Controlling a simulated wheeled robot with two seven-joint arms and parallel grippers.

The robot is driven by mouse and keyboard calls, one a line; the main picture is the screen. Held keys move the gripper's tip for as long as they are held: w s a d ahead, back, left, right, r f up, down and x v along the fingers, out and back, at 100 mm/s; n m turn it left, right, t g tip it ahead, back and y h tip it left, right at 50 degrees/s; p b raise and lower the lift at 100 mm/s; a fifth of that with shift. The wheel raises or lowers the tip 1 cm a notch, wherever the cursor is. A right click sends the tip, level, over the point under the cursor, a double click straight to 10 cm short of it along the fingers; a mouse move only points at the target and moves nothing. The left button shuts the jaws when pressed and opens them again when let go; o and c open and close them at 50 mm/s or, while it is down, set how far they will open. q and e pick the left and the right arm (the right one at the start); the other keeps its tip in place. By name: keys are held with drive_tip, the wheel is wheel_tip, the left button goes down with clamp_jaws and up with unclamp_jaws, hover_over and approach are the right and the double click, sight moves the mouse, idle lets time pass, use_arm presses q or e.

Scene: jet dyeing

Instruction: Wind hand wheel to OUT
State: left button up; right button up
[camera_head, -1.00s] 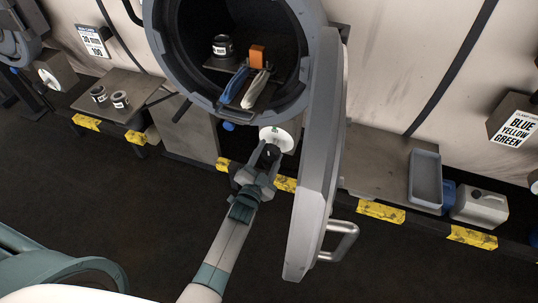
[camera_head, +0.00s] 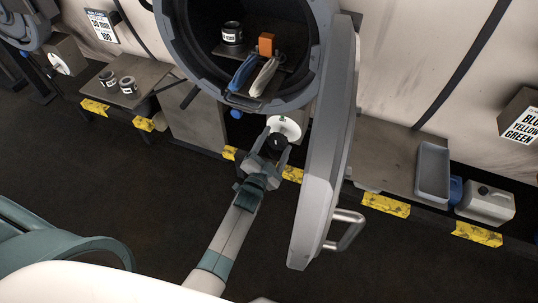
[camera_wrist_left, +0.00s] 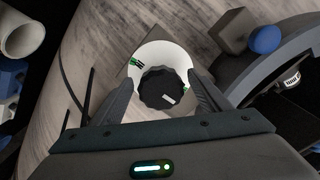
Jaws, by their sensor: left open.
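The hand wheel is a black ribbed knob (camera_wrist_left: 160,92) in front of a round white dial (camera_head: 287,125), below the round vessel opening. In the left wrist view, the white dial (camera_wrist_left: 172,54) shows small green marks, one at its upper left. A short white mark sits on the knob's face, right of its middle. My left gripper (camera_head: 277,147) is open, with one finger on each side of the knob. I cannot tell whether the fingers touch it. Dial lettering is too small to read. My right gripper is not in view.
The thick grey open door (camera_head: 327,160) with its handle (camera_head: 347,230) stands close right of my left arm. A tray (camera_head: 432,172) and canister (camera_head: 486,204) sit right. The dark floor is clear.

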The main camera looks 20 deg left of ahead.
use_arm(q)
drive_tip(key=s+b, duration=0.3)
drive_tip(key=s, duration=1.4)
drive_tip(key=shift+s+a+b, duration=0.15)
drive_tip(key=shift+a+b, duration=0.15)
drive_tip(key=shift+b, duration=0.05)
drive_tip(key=s+d+f+n+g, duration=0.1)
drive_tip(key=s+f+g, duration=0.3)
drive_tip(key=f, duration=0.7)
drive_tip(key=s+f+n+g, duration=0.15)
drive_tip(key=s+f, duration=0.35)
drive_tip(key=f, duration=0.6)
drive_tip(key=s+d+f+n+g, duration=0.1)
drive_tip(key=s+f+g, duration=0.3)
drive_tip(key=f, duration=0.8)
drive_tip(key=s+a+f+n+g, duration=0.1)
drive_tip(key=s+a+f+g, duration=0.1)
drive_tip(key=s+f, duration=0.3)
drive_tip(key=s+a+f+g, duration=0.3)
drive_tip(key=s+f, duration=0.2)
drive_tip(key=s, duration=0.9)
drive_tip(key=s+a+f+n+g, duration=0.1)
drive_tip(key=s+a+f+g, duration=0.1)
drive_tip(key=s+f, duration=0.4)
drive_tip(key=s, duration=0.3)
drive_tip(key=shift+s+a+n+y, duration=0.3)
drive_tip(key=shift+s+n, duration=0.05)
